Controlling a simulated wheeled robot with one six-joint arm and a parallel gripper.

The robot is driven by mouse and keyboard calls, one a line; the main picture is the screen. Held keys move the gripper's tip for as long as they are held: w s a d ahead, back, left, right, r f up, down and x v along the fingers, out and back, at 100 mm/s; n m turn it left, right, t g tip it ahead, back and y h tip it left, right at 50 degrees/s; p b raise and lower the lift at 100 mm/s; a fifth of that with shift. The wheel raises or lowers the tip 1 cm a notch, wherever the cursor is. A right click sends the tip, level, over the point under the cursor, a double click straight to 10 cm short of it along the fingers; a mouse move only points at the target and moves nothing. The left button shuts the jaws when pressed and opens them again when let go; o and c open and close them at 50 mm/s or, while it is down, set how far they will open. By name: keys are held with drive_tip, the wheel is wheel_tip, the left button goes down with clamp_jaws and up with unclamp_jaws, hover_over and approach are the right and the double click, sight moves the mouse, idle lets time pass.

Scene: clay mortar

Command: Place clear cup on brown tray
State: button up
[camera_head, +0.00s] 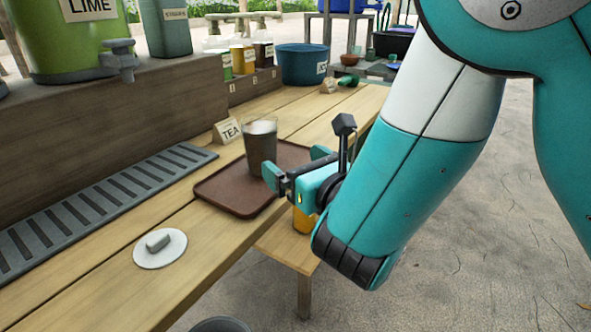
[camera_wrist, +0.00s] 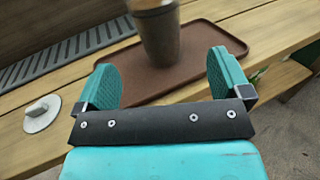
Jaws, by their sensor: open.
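A clear cup (camera_head: 261,146) with dark brown contents stands upright on the brown tray (camera_head: 225,194) on the wooden counter. In the wrist view the cup (camera_wrist: 158,35) stands beyond my fingers, and the tray (camera_wrist: 195,70) lies below and behind them. My gripper (camera_head: 297,168) is open and empty, just to the right of the cup in the head view. In the wrist view my gripper (camera_wrist: 165,80) has its two teal fingers spread wide, with the cup apart from them. The cup's top is cut off in the wrist view.
A white lid (camera_head: 160,248) lies left of the tray, by a grey drain grate (camera_head: 100,205). A TEA card (camera_head: 227,131) stands behind the tray. Bottles (camera_head: 243,60) and a blue tub (camera_head: 302,64) are farther back. A lower wooden bench (camera_head: 285,248) is below.

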drive_tip(key=d+f+m+g+h, duration=0.25)
drive_tip(key=d+m+h, duration=0.75)
drive_tip(key=m, duration=1.1)
drive_tip(key=s+d+r+m+g+y, duration=0.1)
drive_tip(key=s+m+g+y, duration=0.1)
drive_tip(key=s+m+g, duration=0.4)
drive_tip(key=s+d+r+m+g+y, duration=0.2)
drive_tip(key=s+m+g, duration=0.4)
drive_tip(key=s, duration=1.1)
drive_tip(key=m, duration=0.2)
drive_tip(key=shift+s+r+m, duration=0.2)
drive_tip(key=shift+r+m, duration=0.05)
drive_tip(key=shift+m, duration=0.05)
